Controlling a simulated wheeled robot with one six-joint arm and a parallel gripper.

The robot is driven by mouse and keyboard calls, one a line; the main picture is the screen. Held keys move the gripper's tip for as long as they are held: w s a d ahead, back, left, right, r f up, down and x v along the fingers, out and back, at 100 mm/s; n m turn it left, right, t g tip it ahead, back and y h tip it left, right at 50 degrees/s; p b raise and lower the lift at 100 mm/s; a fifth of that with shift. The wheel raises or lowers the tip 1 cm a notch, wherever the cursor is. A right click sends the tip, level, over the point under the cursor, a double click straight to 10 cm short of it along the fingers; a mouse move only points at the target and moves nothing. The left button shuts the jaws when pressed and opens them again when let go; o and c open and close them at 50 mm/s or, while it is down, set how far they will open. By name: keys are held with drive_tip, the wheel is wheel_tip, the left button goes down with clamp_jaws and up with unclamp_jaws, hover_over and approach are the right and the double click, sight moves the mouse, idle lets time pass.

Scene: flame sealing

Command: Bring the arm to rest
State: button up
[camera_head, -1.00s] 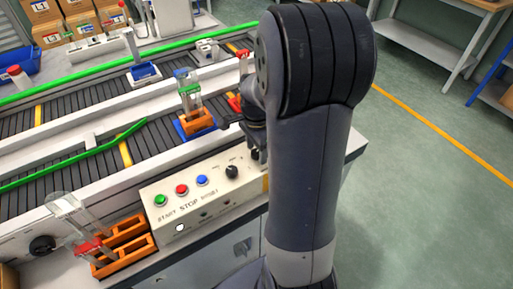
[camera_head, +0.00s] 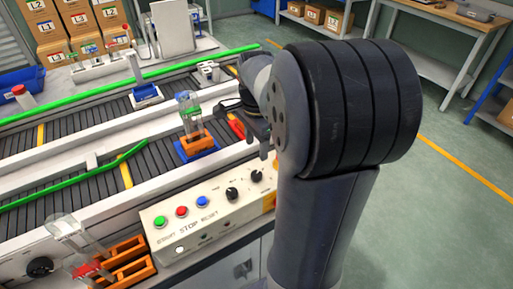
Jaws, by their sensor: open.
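My arm stands large in the right half of the head view. My gripper (camera_head: 262,138) shows only in part, just left of the arm's big dark joint, above the control box's back right end. It appears empty, and its fingertips are partly hidden. The control box (camera_head: 170,238) has green, red and blue buttons and black knobs. Left of my gripper, a clear glass vessel (camera_head: 189,110) stands upright in an orange holder (camera_head: 200,145) on a blue base on the conveyor. Another clear vessel (camera_head: 70,232) with a red part leans by an orange rack (camera_head: 125,262) at the lower left.
The conveyor (camera_head: 70,182) with green rails (camera_head: 90,97) runs across the left. Cardboard boxes (camera_head: 75,50) are stacked behind it. A workbench (camera_head: 450,15) and shelves stand at the back right. The green floor (camera_head: 450,210) on the right is clear.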

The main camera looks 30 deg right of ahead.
sight(256, 174)
wheel_tip(256, 174, down, 11)
drive_tip(key=shift+f+b, duration=0.1)
drive_tip(key=shift+b, duration=0.3)
drive_tip(key=shift+r+n, duration=0.2)
drive_tip(key=shift+n, duration=0.1)
idle(0.5)
